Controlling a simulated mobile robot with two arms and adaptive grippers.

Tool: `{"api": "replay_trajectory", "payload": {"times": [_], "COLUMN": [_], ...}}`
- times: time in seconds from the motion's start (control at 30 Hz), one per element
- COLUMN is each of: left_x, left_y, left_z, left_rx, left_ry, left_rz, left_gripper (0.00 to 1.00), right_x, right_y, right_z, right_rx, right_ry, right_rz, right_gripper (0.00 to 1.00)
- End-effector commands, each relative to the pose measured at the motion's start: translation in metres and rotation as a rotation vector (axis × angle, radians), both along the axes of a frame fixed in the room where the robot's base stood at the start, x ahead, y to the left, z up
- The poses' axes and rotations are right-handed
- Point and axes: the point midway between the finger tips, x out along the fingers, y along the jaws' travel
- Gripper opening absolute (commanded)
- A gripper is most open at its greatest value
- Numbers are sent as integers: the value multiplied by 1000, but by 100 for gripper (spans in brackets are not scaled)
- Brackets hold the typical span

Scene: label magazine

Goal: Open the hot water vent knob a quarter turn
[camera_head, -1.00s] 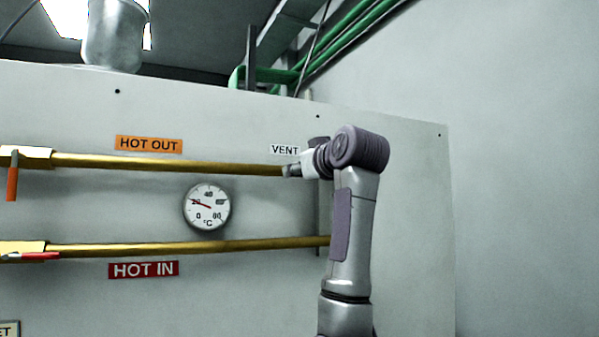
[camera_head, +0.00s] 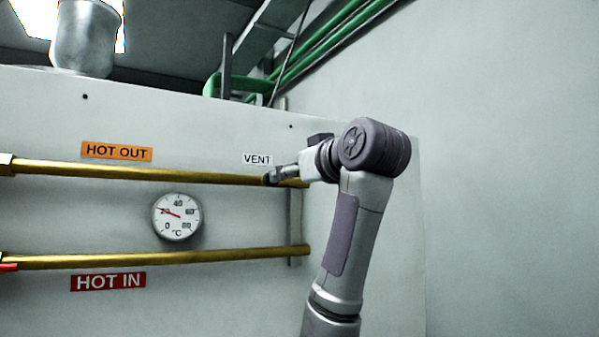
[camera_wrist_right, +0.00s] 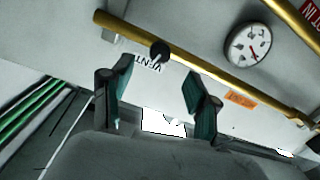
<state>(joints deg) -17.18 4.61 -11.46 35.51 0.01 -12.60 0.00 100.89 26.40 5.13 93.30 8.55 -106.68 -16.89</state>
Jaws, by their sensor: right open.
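The vent knob (camera_wrist_right: 160,52) is a small dark round knob on the brass pipe beside the VENT label in the right wrist view. In the head view I cannot make it out clearly near my gripper. The white VENT label (camera_head: 257,159) is just above the end of the upper pipe. My right gripper (camera_wrist_right: 155,100) is open, its two fingers apart and nothing between them. The knob appears beyond the fingertips, between them in the picture and apart from them. In the head view my right gripper (camera_head: 273,177) is in front of the upper pipe's right end. My left gripper is out of view.
The upper brass pipe (camera_head: 150,173) has the orange HOT OUT label (camera_head: 117,151). The lower pipe (camera_head: 180,258) has the red HOT IN label (camera_head: 108,281). A round thermometer (camera_head: 177,216) is between them on the white panel (camera_head: 60,120). The wall at right is clear.

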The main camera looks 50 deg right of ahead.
Motion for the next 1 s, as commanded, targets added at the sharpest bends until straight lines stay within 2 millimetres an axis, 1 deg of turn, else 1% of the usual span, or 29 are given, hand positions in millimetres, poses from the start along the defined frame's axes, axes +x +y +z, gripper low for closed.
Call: {"api": "replay_trajectory", "payload": {"times": [0.03, 0.1, 0.23, 1.0], "left_x": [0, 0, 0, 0], "left_y": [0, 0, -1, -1], "left_z": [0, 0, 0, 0], "left_rx": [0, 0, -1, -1], "left_ry": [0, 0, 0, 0], "left_rz": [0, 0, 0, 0], "left_gripper": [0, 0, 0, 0], "right_x": [-8, -15, -22, -23], "right_y": [2, 4, 6, 7], "right_z": [1, 1, 1, 1], "right_rx": [-1, -1, 0, 0], "right_ry": [-3, -2, 0, 0], "right_rz": [-2, -2, -1, 0], "right_gripper": [60, 60, 60, 60]}}
